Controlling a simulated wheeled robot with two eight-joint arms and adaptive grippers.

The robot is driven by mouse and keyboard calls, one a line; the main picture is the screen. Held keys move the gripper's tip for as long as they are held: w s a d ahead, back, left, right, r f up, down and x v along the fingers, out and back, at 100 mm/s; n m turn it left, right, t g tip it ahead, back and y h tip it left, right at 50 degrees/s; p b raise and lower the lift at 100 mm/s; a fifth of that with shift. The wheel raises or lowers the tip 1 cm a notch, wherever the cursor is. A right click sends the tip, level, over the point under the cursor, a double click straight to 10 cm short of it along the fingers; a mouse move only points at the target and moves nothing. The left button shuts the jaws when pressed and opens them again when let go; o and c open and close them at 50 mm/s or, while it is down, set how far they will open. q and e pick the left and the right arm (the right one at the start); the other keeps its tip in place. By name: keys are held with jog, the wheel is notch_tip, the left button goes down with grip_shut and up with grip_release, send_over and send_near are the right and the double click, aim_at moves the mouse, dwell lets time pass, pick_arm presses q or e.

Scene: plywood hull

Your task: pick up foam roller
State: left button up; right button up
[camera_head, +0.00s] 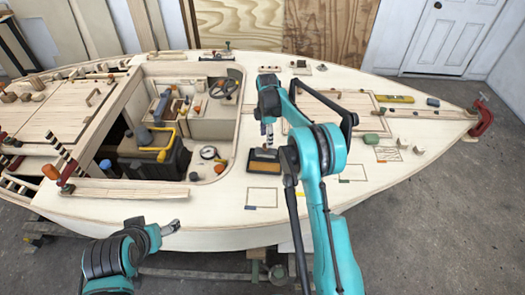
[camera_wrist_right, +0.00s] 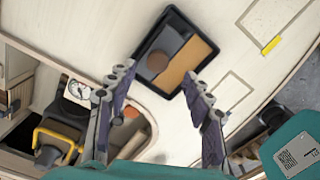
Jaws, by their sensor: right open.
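A black tray (camera_wrist_right: 194,24) with a tan strip inside lies on the pale deck. It also shows in the head view (camera_head: 250,168). A short, round, brown-ended piece (camera_wrist_right: 157,63) sits in the tray's darker half and looks like the foam roller, though I cannot be sure. My right gripper (camera_wrist_right: 157,76) is open, with its fingers spread above the near side of the tray and nothing between them. In the head view my right gripper (camera_head: 268,140) points down over the tray. My left gripper (camera_head: 174,226) hangs in front of the hull's near edge, away from the tray; its jaws are too small to read.
Deck around the tray is mostly clear.

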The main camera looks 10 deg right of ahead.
aim_at(266, 151)
jog(key=f+b, duration=0.2)
jog(key=f, duration=0.4)
jog(key=shift+w+f, duration=0.15)
jog(key=shift+w, duration=0.05)
grip_shut()
